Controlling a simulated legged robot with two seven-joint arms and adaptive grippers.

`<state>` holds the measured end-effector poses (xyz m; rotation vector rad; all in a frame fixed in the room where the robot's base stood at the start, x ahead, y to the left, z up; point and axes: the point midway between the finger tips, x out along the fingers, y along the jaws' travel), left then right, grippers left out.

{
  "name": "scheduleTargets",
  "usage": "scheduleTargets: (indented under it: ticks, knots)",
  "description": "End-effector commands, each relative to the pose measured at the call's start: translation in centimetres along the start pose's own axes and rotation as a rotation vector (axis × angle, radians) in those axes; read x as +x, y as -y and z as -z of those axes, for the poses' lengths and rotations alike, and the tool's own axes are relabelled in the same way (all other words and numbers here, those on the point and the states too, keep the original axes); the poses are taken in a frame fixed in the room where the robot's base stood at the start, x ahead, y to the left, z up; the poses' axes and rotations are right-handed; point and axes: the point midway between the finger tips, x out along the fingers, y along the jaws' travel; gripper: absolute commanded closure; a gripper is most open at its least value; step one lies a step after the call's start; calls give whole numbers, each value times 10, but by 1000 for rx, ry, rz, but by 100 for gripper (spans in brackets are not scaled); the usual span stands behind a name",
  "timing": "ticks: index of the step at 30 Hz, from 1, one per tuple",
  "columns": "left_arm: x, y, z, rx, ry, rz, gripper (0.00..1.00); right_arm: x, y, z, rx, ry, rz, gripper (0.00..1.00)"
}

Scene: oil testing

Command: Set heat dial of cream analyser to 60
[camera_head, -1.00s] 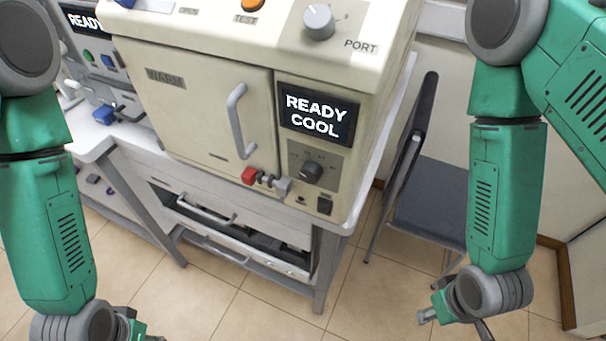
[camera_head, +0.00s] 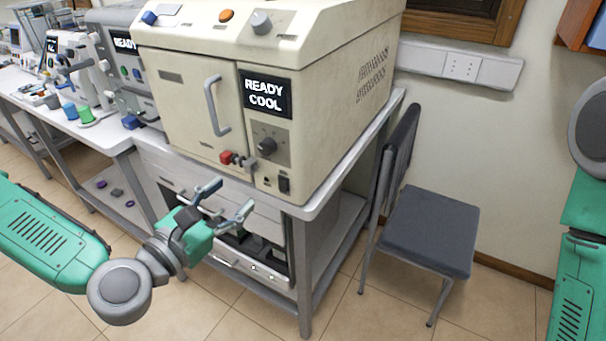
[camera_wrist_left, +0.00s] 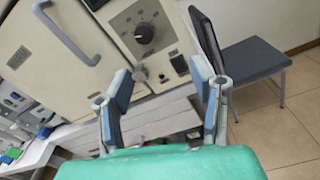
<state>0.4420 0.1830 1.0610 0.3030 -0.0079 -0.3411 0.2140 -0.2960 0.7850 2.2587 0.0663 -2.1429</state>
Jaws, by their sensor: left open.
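The cream analyser (camera_head: 340,80) stands on a white table, its display (camera_head: 265,94) reading "READY COOL". Its dark heat dial (camera_head: 267,147) is on the front panel below the display, ringed by small marks too small to read. The dial also shows in the left wrist view (camera_wrist_left: 144,33), above and beyond the fingers. My left gripper (camera_head: 226,199) is open and empty, in front of and below the dial, apart from the machine. Its two fingers show in the left wrist view (camera_wrist_left: 164,100). My right gripper is out of view; only part of my right arm shows at the right edge.
A red knob (camera_head: 226,157) sits left of the dial, and a dark switch (camera_head: 284,184) is below it. A grey chair (camera_head: 430,232) stands right of the white table (camera_head: 312,207). Other instruments line the bench at left. The floor between table and chair is clear.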

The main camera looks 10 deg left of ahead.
Motion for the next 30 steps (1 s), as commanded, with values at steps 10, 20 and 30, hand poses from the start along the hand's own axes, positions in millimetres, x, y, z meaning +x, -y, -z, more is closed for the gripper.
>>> scheduleTargets:
  ticks: [10,20,30]
  knots:
    - [14,-10,-6,-61,34,-51,49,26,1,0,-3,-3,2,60]
    - [37,-3,-11,-51,34,-46,49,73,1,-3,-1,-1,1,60]
    - [103,-17,-13,-61,30,-48,49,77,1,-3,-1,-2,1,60]
